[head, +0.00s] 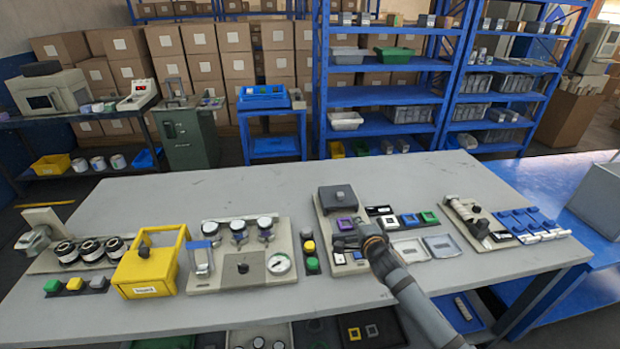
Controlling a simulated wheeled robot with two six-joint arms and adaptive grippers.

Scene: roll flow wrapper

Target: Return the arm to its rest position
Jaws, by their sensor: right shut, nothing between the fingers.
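My right arm comes in from the lower right and reaches over the grey table (400,310). My right gripper (352,227) is shut and empty. It is at the near part of a beige board (325,212) that carries a dark block (338,198) and a purple square piece (345,224). I cannot tell whether the fingertips touch anything on the board. The arm hides part of the board's right side. My left gripper is not in view.
A yellow box (148,272), a gauge panel (240,284) and push buttons (310,265) stand to the left. Two small trays (409,250) and a blue-and-white row of parts (535,225) lie to the right. The back of the table is clear. Blue shelves (390,97) stand behind.

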